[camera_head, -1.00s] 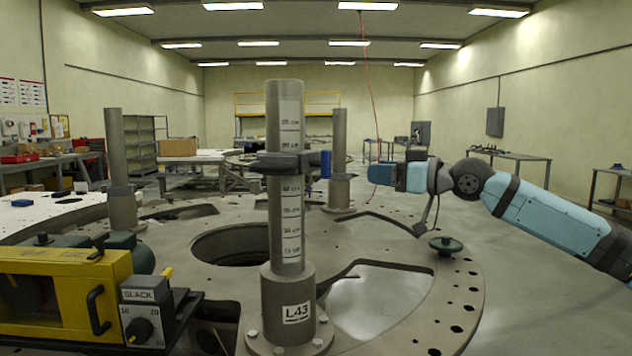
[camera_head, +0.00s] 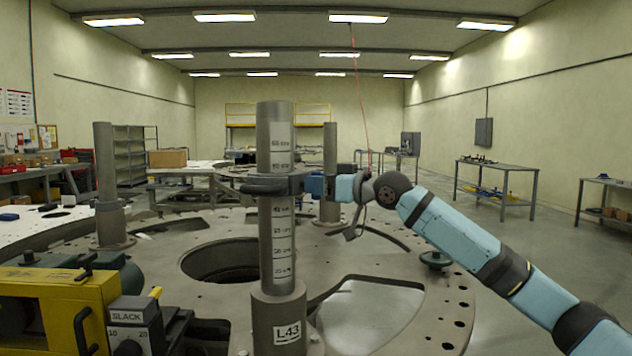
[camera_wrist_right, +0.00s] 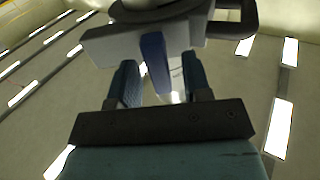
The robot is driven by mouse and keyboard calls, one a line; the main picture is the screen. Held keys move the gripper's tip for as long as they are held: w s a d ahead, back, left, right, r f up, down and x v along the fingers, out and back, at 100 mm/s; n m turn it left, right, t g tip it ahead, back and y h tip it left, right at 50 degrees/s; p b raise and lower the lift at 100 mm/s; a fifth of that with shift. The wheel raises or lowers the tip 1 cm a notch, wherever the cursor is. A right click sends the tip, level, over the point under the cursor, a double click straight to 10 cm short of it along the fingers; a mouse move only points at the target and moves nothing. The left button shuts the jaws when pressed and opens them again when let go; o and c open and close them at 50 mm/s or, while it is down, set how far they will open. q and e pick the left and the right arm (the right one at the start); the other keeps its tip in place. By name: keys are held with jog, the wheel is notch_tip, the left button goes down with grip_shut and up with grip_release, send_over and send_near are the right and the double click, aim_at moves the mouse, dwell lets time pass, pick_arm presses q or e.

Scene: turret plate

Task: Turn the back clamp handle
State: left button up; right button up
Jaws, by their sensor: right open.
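A dark clamp (camera_head: 270,187) sits around the upper part of the grey post marked L43 (camera_head: 277,240). Its blue handle (camera_wrist_right: 155,62) shows in the right wrist view, in front of the clamp's grey body (camera_wrist_right: 105,42). My right gripper (camera_head: 316,186) reaches the clamp's right side from the right. In the right wrist view my right gripper (camera_wrist_right: 162,75) is open, with one finger on each side of the blue handle. I cannot tell whether the fingers touch it. In the head view the handle is hard to tell from the fingers. My left gripper is not in view.
The large round plate (camera_head: 150,262) has wide openings. Other posts stand behind at the left (camera_head: 108,185) and the right (camera_head: 330,165). A yellow device (camera_head: 55,300) with a SLACK box fills the front left. Open floor lies at the right.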

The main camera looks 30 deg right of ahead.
jog(key=shift+w+a, duration=0.25)
jog(key=shift+w, duration=0.25)
grip_shut()
